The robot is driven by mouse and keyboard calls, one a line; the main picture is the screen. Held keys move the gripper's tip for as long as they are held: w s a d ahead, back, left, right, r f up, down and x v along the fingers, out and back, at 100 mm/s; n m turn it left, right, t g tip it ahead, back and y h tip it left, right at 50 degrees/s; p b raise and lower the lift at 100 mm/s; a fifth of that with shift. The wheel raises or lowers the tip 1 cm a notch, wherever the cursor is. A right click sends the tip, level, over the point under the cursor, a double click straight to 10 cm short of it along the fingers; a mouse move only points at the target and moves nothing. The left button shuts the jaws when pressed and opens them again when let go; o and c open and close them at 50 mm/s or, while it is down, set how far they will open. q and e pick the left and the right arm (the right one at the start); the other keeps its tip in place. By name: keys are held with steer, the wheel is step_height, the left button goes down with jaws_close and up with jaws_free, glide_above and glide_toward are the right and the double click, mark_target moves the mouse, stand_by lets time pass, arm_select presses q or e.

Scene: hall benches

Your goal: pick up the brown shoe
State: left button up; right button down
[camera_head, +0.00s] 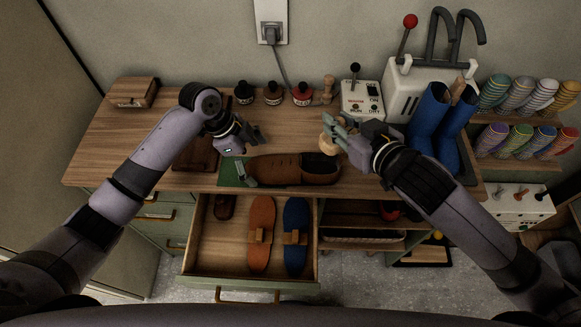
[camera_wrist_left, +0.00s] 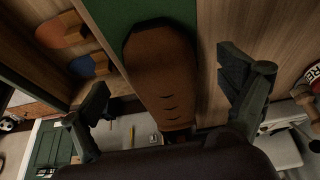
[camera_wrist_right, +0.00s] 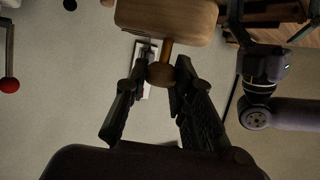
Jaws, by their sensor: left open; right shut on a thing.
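The brown shoe (camera_head: 312,168) lies on its side or sole, I cannot tell which, across a green mat (camera_head: 230,172) on the wooden bench, near the front edge. My left gripper (camera_head: 249,156) is open at the shoe's left end. In the left wrist view the shoe (camera_wrist_left: 160,70) lies between the spread fingers (camera_wrist_left: 166,88), with no clear contact. My right gripper (camera_head: 332,127) is shut on a wooden tool (camera_head: 327,146), to the right of and behind the shoe. In the right wrist view the fingers hold the tool's round knob (camera_wrist_right: 160,75), with its broad wooden head (camera_wrist_right: 165,20) beyond.
An open drawer (camera_head: 205,250) below holds orange (camera_head: 262,225) and blue (camera_head: 296,225) sole-shaped pieces. Small bottles (camera_head: 272,95), a control box (camera_head: 362,100) and a wooden box (camera_head: 134,92) stand at the back. Blue boots (camera_head: 440,120) stand at the right, near thread cones (camera_head: 525,95).

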arm_select(q)
steer(key=shift+x, duration=1.25)
steer(key=shift+r, duration=0.1)
steer(key=shift+c, duration=0.3)
steer(key=c, duration=1.6)
steer(key=shift+w+r, duration=0.1)
steer(key=shift+r, duration=1.85)
steer(key=a, duration=4.3)
steer(key=shift+w+a+f, duration=0.15)
steer(key=shift+a, duration=0.8)
